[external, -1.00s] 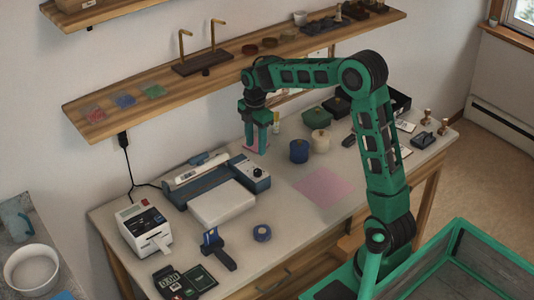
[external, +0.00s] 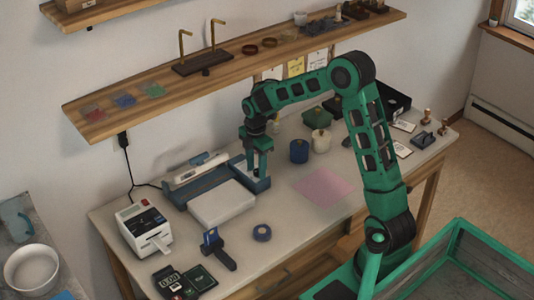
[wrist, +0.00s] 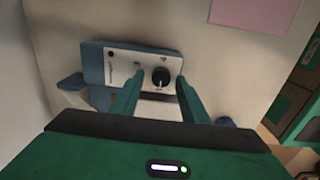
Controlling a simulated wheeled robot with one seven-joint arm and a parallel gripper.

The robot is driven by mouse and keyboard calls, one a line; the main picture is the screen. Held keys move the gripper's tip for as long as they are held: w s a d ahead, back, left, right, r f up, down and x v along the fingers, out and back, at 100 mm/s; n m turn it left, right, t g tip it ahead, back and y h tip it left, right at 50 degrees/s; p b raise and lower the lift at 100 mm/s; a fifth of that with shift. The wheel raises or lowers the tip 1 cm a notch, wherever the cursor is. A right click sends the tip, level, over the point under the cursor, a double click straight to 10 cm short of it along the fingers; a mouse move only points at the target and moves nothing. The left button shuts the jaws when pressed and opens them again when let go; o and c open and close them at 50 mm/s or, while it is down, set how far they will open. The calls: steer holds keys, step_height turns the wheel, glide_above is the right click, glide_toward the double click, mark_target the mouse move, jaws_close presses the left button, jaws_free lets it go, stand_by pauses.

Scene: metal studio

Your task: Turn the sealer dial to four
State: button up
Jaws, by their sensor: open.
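The sealer (external: 207,178) is a blue and white machine on the table, at the left of the external view. Its blue end panel with a white face (wrist: 118,68) shows in the wrist view. The black round dial (wrist: 161,76) sits on that face, with a light pointer mark; its numbers are too small to read. My gripper (external: 257,172) points down over the sealer's right end. In the wrist view my gripper (wrist: 158,84) is open, its green fingers on either side of the dial. I cannot tell whether they touch it. The dial is hidden in the external view.
A label printer (external: 144,225) stands left of the sealer. A tape dispenser (external: 218,250) and blue tape roll (external: 262,232) lie in front. Blue (external: 299,151) and cream (external: 320,141) spools stand to the right. A pink sheet (external: 323,187) lies flat. The shelf (external: 110,120) runs behind.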

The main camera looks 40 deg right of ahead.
jaws_close()
